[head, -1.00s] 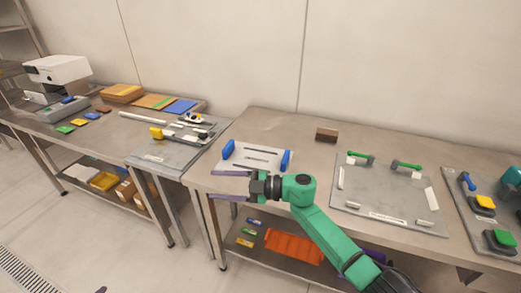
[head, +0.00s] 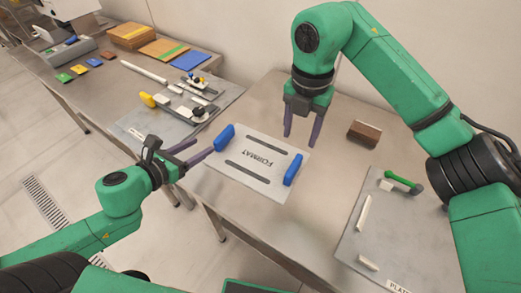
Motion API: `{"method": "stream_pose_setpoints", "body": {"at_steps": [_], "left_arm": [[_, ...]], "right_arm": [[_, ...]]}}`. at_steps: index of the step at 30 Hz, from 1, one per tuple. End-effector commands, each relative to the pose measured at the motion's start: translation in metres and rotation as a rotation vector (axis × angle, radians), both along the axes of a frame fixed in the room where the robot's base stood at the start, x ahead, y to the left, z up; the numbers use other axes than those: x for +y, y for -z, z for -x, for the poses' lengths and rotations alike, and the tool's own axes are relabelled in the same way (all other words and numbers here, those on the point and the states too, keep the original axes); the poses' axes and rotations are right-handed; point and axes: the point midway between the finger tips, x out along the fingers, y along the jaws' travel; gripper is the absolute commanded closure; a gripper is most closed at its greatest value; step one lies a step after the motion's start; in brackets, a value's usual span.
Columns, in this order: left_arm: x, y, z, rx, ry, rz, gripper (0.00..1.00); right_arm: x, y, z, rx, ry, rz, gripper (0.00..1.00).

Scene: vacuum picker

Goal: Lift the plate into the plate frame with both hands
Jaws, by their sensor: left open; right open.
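The plate (head: 255,182) is a flat light-grey sheet marked FORMAT, with two dark slots. It lies on the steel table, with a blue handle (head: 224,138) at its left end and another blue handle (head: 293,169) at its right end. My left gripper (head: 199,152) is open, its fingertips close to the left handle; I cannot tell whether they touch it. My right gripper (head: 302,137) is open and points down above the plate's far right side, short of the right handle. The plate frame (head: 390,238), a grey panel with white bars and a green lever, lies at the right, partly hidden by my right arm.
A brown block (head: 364,134) sits on the table (head: 262,106) behind the frame. At the left, another panel (head: 150,122) carries a yellow-handled device. Wooden boards (head: 133,36) and coloured sheets lie further back. Table is bare between plate and frame.

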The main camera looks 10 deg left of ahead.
Motion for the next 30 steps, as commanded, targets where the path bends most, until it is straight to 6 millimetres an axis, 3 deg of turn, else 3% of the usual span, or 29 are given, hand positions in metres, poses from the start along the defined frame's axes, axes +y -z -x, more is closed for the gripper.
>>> {"method": "stream_pose_setpoints", "body": {"at_steps": [8,30], "left_arm": [[-0.003,0.003,-0.011,-0.004,-0.003,0.006,0.40],[-0.029,0.039,-0.092,-0.001,-0.009,0.007,0.40]], "right_arm": [[0.000,0.012,0.000,0.004,0.000,-0.003,0.40],[0.000,0.105,0.000,0.007,-0.001,-0.004,0.40]]}}
